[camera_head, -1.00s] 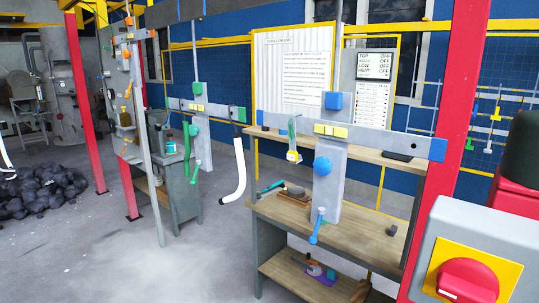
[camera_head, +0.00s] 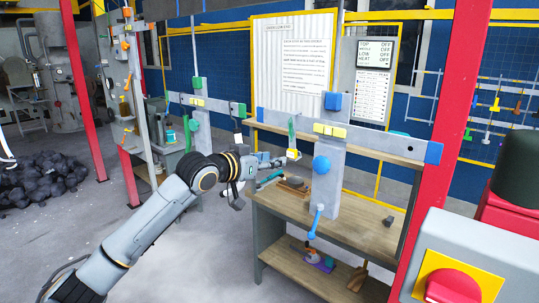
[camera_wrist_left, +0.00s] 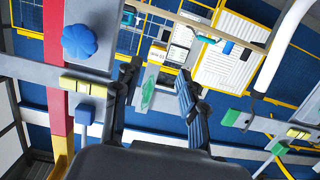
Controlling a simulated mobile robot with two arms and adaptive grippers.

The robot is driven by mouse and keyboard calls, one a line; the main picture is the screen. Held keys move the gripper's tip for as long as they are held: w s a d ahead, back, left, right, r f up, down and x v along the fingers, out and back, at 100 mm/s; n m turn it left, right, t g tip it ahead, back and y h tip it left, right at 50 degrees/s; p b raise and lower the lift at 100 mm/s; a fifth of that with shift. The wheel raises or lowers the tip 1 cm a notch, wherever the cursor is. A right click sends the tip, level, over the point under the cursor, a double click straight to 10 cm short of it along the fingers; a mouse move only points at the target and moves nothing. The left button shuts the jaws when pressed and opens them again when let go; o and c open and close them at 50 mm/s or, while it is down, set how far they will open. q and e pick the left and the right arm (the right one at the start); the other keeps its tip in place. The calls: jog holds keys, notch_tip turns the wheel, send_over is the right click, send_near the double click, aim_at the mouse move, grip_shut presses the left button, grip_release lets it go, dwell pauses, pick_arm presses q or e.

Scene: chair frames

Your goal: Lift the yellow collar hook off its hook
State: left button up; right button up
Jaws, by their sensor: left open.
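My left gripper (camera_head: 280,160) is open just left of the yellow piece. In the left wrist view the green strip (camera_wrist_left: 149,92) shows between the two spread fingers of my left gripper (camera_wrist_left: 157,78). Contact between fingers and piece cannot be told. How the yellow piece is held is too small to see. My right gripper is not in view.
A wooden workbench (camera_head: 345,222) stands under the crossbar. A blue knob (camera_head: 321,164) and a blue lever (camera_head: 315,222) are on the grey post. A red column (camera_head: 455,110) and a red-knobbed switch box (camera_head: 455,285) stand at the right.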

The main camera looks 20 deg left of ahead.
aim_at(291, 154)
pick_arm(q)
jog(key=x, duration=0.7)
jog(key=shift+w+d+r+b, duration=0.2)
jog(key=shift+r+b, duration=0.15)
jog(key=shift+w+f, duration=0.1)
jog(key=shift+w, duration=0.05)
jog(key=c, duration=0.6)
grip_shut()
